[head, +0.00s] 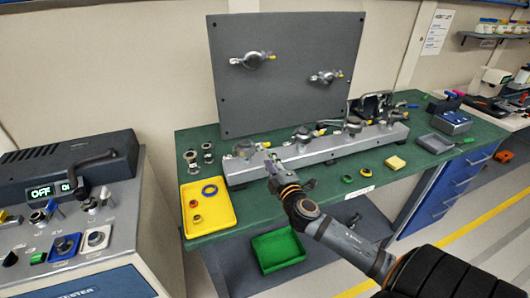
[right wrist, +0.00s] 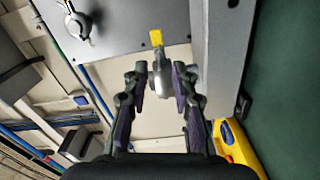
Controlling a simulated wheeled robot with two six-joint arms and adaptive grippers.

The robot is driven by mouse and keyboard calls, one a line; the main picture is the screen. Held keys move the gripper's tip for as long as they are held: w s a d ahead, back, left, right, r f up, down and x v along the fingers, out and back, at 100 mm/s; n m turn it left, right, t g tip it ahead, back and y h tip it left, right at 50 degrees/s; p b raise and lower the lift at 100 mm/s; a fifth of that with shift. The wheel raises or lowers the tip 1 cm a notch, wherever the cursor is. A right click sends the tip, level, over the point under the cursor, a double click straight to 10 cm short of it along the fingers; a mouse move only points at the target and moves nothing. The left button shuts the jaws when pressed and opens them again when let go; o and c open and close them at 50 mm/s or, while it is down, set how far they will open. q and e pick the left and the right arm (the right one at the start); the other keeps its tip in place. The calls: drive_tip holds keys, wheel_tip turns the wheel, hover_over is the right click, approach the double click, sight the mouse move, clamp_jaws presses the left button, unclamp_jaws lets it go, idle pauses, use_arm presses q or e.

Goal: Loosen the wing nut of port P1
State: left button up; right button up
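A long grey metal bar (head: 325,152) lies on the green bench with several clamped ports along it. The leftmost port clamp (head: 244,149) is nearest my right gripper (head: 271,165), whose tip is just to its right and in front. The port labels are too small to read, so I cannot tell which is P1. In the right wrist view my right gripper (right wrist: 160,85) has its fingers apart, on either side of a small grey metal piece (right wrist: 161,68). A yellow tag (right wrist: 156,37) shows just beyond it. Contact with the fingers is not clear. My left gripper is not in view.
A grey upright panel (head: 285,95) with two fittings stands behind the bar. A yellow tray (head: 222,217) with rings lies at left. A green bin (head: 279,250) is below.

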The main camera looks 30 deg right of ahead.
sight(264, 150)
drive_tip(key=p+x, duration=0.1)
drive_tip(key=x, duration=0.3)
drive_tip(key=shift+w+r, duration=0.15)
drive_tip(key=shift+w, duration=0.25)
drive_tip(key=shift+w+d, duration=0.1)
drive_tip(key=shift+w, duration=0.05)
drive_tip(key=shift+c, duration=0.7)
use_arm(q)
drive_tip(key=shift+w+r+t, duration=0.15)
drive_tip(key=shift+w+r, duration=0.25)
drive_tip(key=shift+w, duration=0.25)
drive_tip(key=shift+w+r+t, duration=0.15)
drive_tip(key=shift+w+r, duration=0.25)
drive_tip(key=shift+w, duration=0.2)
use_arm(e)
clamp_jaws()
